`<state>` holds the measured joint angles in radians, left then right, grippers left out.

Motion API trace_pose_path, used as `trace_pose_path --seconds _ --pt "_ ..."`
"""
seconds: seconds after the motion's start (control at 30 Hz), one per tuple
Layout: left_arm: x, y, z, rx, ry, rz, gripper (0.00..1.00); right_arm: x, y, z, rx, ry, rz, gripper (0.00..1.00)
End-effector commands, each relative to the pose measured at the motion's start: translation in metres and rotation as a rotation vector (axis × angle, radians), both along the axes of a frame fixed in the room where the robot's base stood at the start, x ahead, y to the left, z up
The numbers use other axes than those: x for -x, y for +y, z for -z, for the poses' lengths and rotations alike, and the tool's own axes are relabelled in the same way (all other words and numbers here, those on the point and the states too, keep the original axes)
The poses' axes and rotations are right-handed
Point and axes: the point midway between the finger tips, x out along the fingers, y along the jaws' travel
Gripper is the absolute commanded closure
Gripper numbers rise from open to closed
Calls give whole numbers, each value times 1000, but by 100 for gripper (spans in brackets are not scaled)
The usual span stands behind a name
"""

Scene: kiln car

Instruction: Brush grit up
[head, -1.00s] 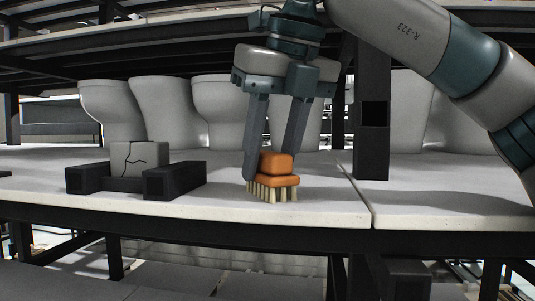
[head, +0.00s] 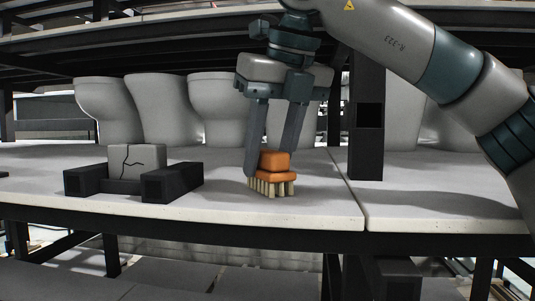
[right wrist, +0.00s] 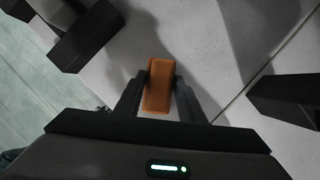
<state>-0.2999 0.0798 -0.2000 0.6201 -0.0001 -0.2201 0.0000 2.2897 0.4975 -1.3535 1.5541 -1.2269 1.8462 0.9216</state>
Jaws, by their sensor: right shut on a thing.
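An orange-backed brush (head: 274,172) with pale bristles stands bristles down on the pale shelf slab (head: 230,205), close to its front edge. My right gripper (head: 272,165) reaches down from above and is shut on the brush's orange block. In the right wrist view the orange block (right wrist: 159,85) sits between the two dark fingers (right wrist: 160,98). I cannot make out any grit on the slab. My left gripper is not in view.
A cracked grey block (head: 137,160) sits between two dark blocks (head: 172,182) to the left. Several white ceramic pieces (head: 213,110) stand behind. A dark post (head: 366,130) rises to the right, near the gap between slabs.

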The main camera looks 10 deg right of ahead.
Motion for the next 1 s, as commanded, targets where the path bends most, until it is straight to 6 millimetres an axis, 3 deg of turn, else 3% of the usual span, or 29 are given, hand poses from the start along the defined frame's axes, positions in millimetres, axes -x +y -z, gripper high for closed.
trace_pose_path --seconds 1.0 --pt "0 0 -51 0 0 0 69 1 0 -67 0 0 -1 82"
